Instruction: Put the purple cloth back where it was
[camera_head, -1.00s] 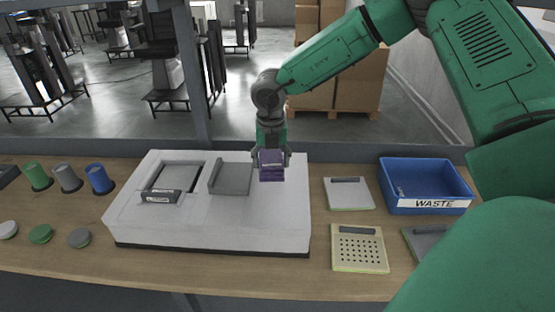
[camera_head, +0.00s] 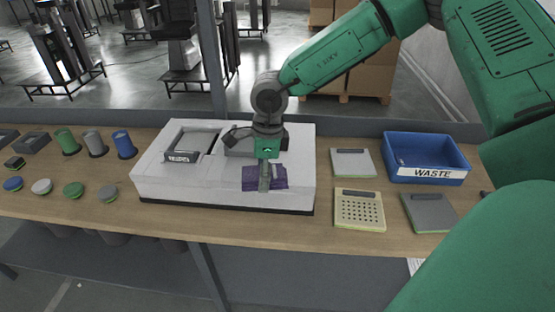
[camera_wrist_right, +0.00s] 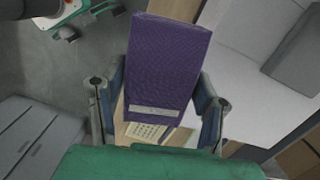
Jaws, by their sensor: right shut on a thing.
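The purple cloth (camera_head: 279,178) is in my right gripper (camera_head: 265,180), near the front edge of the white box. One finger crosses the middle of the cloth in the head view. In the right wrist view, the cloth (camera_wrist_right: 168,60) stands out flat between the two fingers of my right gripper (camera_wrist_right: 158,105), with a pale label strip at its lower end. I cannot tell whether the cloth touches the box. My left gripper is not in view.
The white box (camera_head: 160,180) has a framed opening at its left. Green, grey and blue cylinders (camera_head: 122,145) stand left of it, with several round pads in front. At right are flat pads (camera_head: 352,163), a yellow perforated pad (camera_head: 360,211) and the blue WASTE bin (camera_head: 430,177).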

